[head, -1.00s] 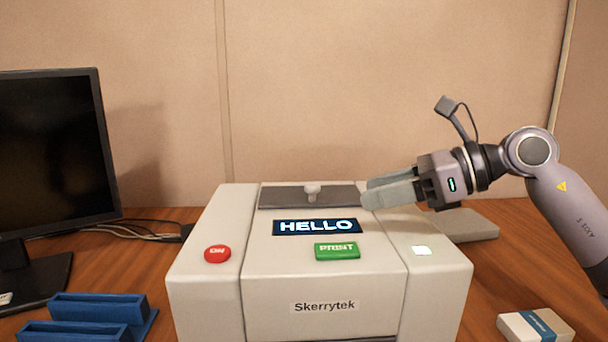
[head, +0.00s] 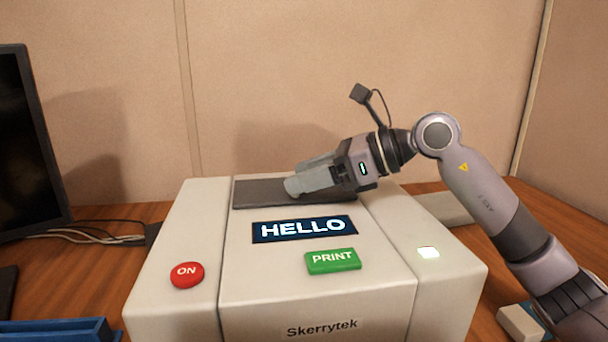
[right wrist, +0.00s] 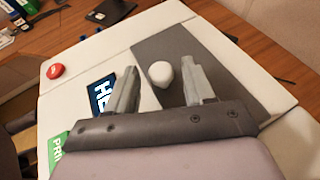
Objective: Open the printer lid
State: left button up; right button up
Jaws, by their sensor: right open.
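The white printer (head: 205,225) stands on the desk, its screen (head: 304,229) reading HELLO. Its dark grey lid (head: 262,194) lies flat and closed on the top at the back; the lid also shows in the right wrist view (right wrist: 205,50). The lid's white knob (right wrist: 161,74) lies between the open fingers of my right gripper (right wrist: 163,78) in the right wrist view, with gaps to both fingers. In the head view my right gripper (head: 305,179) hangs over the lid and hides the knob. My left gripper is out of view.
A red ON button (head: 187,274) and a green PRINT button (head: 333,261) sit on the printer's front top. A monitor (head: 28,145) and blue holders (head: 60,330) are at the left. A small box (head: 520,322) lies at the right, partly behind my arm.

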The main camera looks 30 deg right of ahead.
jog(key=shift+w+a+f, duration=0.1)
jog(key=shift+w+a, duration=0.15)
jog(key=shift+a, duration=0.05)
